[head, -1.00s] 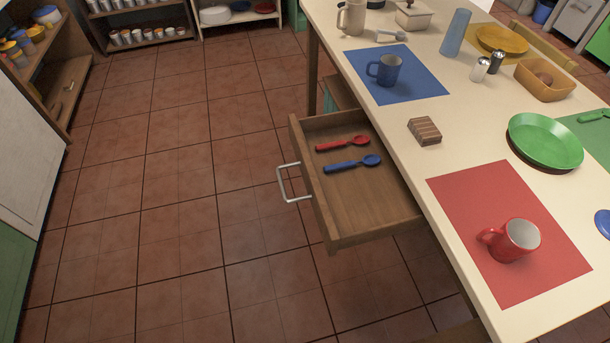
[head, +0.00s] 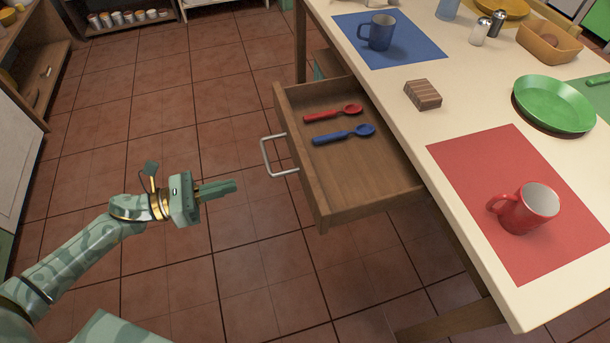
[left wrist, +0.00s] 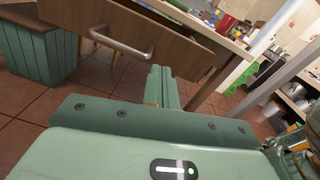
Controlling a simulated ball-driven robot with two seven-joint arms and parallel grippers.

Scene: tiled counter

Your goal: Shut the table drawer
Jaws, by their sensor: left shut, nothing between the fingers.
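The wooden table drawer (head: 360,190) is pulled out from the long side of the table (head: 470,118). A red spoon (head: 333,113) and a blue spoon (head: 344,134) lie in it. Its metal handle (head: 266,157) is on the drawer front, facing left. My left gripper (head: 232,186) is shut and empty, to the left of the drawer front and a little below the handle in the picture, apart from both. In the left wrist view the drawer front (left wrist: 150,38) and handle (left wrist: 120,43) show beyond the shut fingers (left wrist: 160,85). My right gripper is not in view.
On the table are a red mug (head: 526,208) on a red mat, a blue mug (head: 378,32) on a blue mat, a striped block (head: 423,95) and a green plate (head: 553,103). Tiled floor (head: 190,285) left of the drawer is clear. A table leg (head: 300,40) stands behind the drawer.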

